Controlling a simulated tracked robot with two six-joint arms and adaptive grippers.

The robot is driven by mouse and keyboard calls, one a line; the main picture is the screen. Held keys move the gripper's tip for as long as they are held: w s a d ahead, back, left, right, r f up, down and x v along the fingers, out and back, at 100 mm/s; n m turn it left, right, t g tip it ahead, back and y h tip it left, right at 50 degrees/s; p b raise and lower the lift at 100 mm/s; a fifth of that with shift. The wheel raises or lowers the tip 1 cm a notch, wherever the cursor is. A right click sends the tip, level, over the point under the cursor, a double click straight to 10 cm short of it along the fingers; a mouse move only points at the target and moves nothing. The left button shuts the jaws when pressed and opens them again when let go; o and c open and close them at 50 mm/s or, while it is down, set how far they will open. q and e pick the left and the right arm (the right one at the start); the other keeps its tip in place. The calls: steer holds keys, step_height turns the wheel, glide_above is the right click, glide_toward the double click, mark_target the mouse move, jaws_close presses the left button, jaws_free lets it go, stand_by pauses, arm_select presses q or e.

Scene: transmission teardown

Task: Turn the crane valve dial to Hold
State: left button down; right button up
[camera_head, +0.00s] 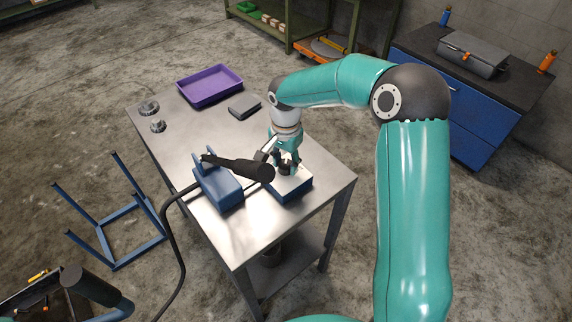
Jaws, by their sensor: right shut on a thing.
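The valve box (295,190) is blue with a pale top plate and sits near the front right of the steel table. Its dark dial (285,169) stands on that plate. My right gripper (286,163) comes down from above and is shut on the dial. The fingers cover much of the dial, and its pointer and any Hold mark are too small or hidden to read. My left gripper is not in view.
A blue pump-like unit (219,190) with a thick black handle (240,167) stands close left of the valve box. A black hose (168,222) runs down from it. A purple tray (210,86), a dark grey block (244,106) and metal parts (149,107) lie farther back.

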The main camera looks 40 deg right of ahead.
mark_target(285, 164)
steer(key=n, duration=0.4)
steer(key=shift+w+n+b, duration=0.1)
steer(key=shift+n+b, duration=0.2)
steer(key=shift+b, duration=0.1)
steer(key=n, duration=0.4)
steer(key=shift+r, duration=0.15)
steer(key=shift+n, duration=0.3)
steer(key=o, duration=1.1)
steer(key=shift+o, duration=0.2)
step_height(285, 164, up, 12)
